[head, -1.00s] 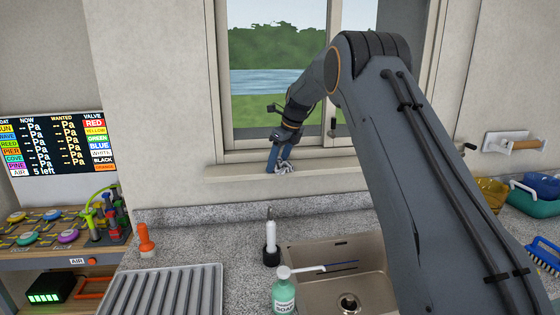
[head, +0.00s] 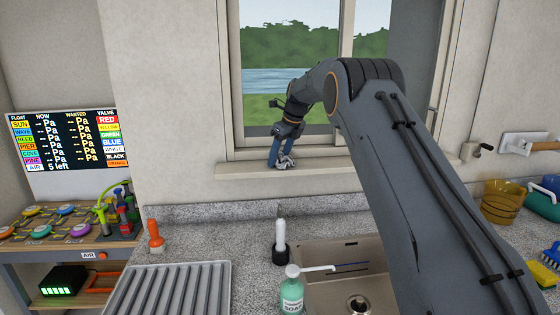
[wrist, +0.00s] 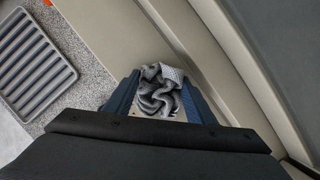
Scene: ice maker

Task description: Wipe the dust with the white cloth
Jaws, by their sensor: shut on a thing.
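My gripper (head: 281,155) is at the window sill (head: 235,171), pointing down with its blue fingers low over the sill. It is shut on a crumpled cloth (head: 286,162), which looks whitish-grey in the head view. In the wrist view the cloth (wrist: 159,91) is bunched in grey folds between the two blue fingers (wrist: 160,100). The cloth appears to be at the sill surface, though I cannot tell how firmly it touches. No dust can be made out on the sill, and the part under the cloth is hidden.
The window frame (head: 231,80) rises just behind the sill. Below are a sink (head: 325,290), a soap bottle (head: 292,291), a white-and-black upright tool (head: 280,240) and a ridged drain tray (head: 170,290). A yellow container (head: 500,203) stands at the right.

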